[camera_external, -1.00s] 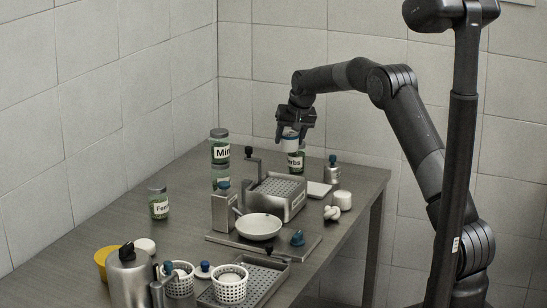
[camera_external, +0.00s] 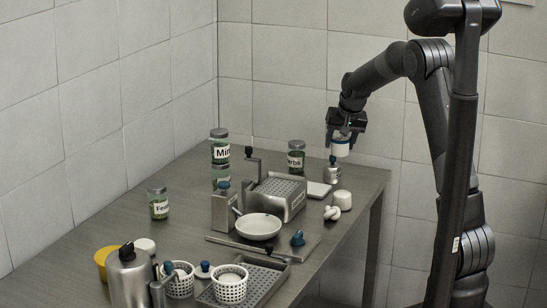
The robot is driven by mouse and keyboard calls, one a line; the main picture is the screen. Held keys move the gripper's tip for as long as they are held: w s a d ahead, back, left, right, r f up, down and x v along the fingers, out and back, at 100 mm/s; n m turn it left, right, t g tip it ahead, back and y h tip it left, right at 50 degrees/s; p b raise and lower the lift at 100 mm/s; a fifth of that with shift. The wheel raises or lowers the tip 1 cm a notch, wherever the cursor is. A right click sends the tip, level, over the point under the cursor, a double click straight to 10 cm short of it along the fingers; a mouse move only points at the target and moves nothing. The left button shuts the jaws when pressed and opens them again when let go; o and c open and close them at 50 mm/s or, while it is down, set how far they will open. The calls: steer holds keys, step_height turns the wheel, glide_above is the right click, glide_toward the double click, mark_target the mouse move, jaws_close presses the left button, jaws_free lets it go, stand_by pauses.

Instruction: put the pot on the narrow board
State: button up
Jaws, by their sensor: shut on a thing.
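My gripper (camera_external: 343,140) is shut on a small white pot with a dark blue band (camera_external: 341,149). It holds the pot above the back right part of the table, just over a small metal bottle (camera_external: 332,173); I cannot tell whether they touch. A long, narrow grey board (camera_external: 226,241) lies near the middle of the table. A white pan (camera_external: 259,227) and a blue knob-like piece (camera_external: 297,238) are on or at it. A small pale board (camera_external: 318,190) lies to the right of the metal box. I cannot tell which board is the narrow one.
A metal box with a perforated top and crank (camera_external: 276,195) stands mid-table. A herbs jar (camera_external: 296,157) stands behind it, stacked jars (camera_external: 220,152) at left. White perforated baskets (camera_external: 230,285) and a steel canister (camera_external: 131,279) are in front. The left table surface is mostly clear.

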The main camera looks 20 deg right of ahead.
steer(key=w+a+f, duration=0.1)
steer(key=a+f, duration=0.1)
steer(key=a, duration=0.1)
steer(key=w+a+f, duration=0.2)
steer(key=a, duration=0.1)
steer(key=w+a+f, duration=0.1)
steer(key=a+f, duration=0.1)
steer(key=a, duration=0.1)
steer(key=shift+w+a+f, duration=0.1)
steer(key=shift+w+a, duration=0.05)
steer(key=shift+a, duration=0.1)
steer(key=shift+f, duration=2)
steer(key=shift+f, duration=0.1)
steer(key=o, duration=1)
